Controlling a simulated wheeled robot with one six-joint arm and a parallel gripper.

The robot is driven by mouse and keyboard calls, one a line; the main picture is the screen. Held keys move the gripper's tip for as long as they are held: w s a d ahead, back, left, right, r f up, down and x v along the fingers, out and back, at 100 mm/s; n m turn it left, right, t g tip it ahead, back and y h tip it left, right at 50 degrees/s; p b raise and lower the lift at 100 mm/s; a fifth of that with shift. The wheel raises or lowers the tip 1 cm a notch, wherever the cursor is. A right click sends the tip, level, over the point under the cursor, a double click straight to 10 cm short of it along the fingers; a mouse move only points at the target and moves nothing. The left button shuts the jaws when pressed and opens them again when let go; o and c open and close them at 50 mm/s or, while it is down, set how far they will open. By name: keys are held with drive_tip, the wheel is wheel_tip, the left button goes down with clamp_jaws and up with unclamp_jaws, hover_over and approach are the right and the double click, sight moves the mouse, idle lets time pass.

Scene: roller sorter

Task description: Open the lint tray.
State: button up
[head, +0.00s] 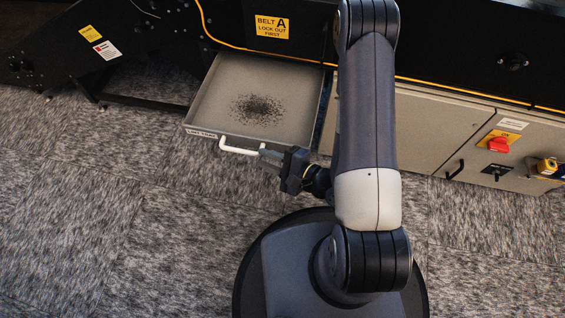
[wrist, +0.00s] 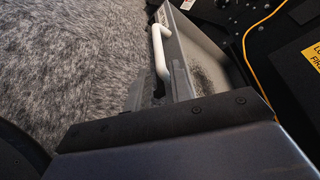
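The lint tray (head: 215,92) is a grey drawer standing well out from under the black machine in the head view, with a patch of dark lint on its floor. Its front carries a small label and a white bar handle (head: 238,150). My gripper (head: 264,154) is at the right end of the handle, its fingertips close to or touching it. The wrist view shows the handle (wrist: 157,45) and the tray front (wrist: 180,50) just beyond my gripper's dark body. The fingers are mostly hidden, so I cannot tell whether they are open or shut on the handle.
The black machine (head: 440,55) with a yellow cable spans the back. Grey carpet (head: 90,215) is clear at left and front.

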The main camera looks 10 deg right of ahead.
sight(254, 154)
drive_tip(key=shift+p+v, duration=0.35)
drive_tip(key=shift+v, duration=1.9)
drive_tip(key=shift+a, duration=0.1)
drive_tip(key=shift+b+x, duration=0.9)
drive_tip(key=shift+x, duration=4.4)
drive_tip(key=shift+w, duration=0.1)
drive_tip(key=shift+r, duration=0.1)
